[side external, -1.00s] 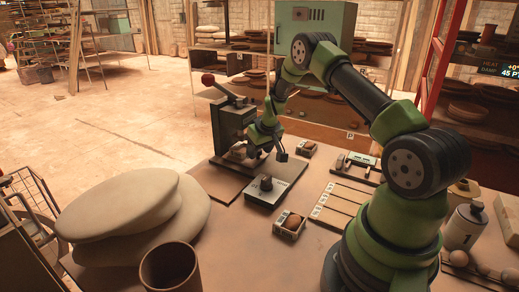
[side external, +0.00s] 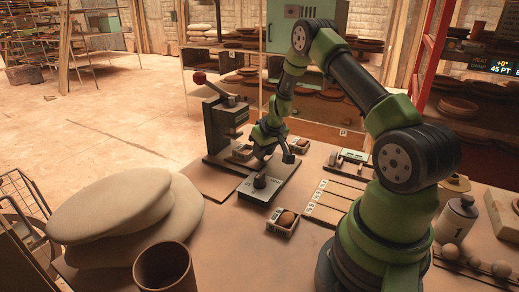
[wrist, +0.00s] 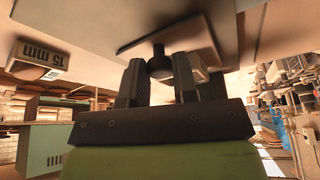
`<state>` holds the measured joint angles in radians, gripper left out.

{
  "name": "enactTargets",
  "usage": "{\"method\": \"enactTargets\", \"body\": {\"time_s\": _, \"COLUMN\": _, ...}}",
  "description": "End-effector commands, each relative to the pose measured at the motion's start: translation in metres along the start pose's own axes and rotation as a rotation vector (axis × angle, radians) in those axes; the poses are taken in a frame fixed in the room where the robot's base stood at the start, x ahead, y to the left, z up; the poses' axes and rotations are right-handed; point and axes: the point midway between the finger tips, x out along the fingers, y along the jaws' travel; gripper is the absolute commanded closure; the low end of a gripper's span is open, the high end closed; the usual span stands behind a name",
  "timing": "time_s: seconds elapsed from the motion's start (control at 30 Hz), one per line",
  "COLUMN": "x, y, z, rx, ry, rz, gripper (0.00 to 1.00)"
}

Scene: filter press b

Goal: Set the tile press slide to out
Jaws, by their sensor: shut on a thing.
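The tile press (side external: 222,125) is a grey-green upright frame with a red-balled lever, standing at the far left part of the table. A flat plate (side external: 247,193) with a label and a dark round knob (side external: 259,182) lies in front of it; this appears to be the slide. My gripper (side external: 260,172) is low over the plate, at the knob. In the wrist view my gripper (wrist: 158,68) has its two dark fingers on either side of the knob (wrist: 158,52), shut on it. The fingers hide part of the knob.
A small tray with a brown lump (side external: 284,221) sits right of the plate, and another (side external: 298,144) sits behind it. Stacked pale sacks (side external: 120,215) and a brown pot (side external: 164,270) stand at the front left.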

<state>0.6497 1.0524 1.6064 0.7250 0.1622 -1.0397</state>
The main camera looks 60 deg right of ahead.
Motion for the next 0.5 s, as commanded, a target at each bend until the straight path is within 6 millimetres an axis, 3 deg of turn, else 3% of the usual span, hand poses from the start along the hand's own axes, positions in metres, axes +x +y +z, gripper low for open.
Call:
{"method": "enactTargets", "body": {"time_s": 0.23, "x": -0.0003, "y": -0.0007, "z": -0.0002, "rx": -0.001, "ry": 0.0, "rz": -0.002, "gripper": 1.0}}
{"method": "enactTargets", "body": {"time_s": 0.27, "x": -0.0003, "y": -0.0007, "z": -0.0002, "rx": -0.001, "ry": 0.0, "rz": -0.002, "gripper": 0.66}}
{"method": "enactTargets", "body": {"time_s": 0.33, "x": -0.0002, "y": -0.0006, "z": -0.0002, "rx": -0.001, "ry": 0.0, "rz": -0.002, "gripper": 0.5}}
{"method": "enactTargets", "body": {"time_s": 0.5, "x": -0.0001, "y": -0.0003, "z": -0.0002, "rx": 0.0, "ry": 0.0, "rz": -0.001, "gripper": 0.47}}
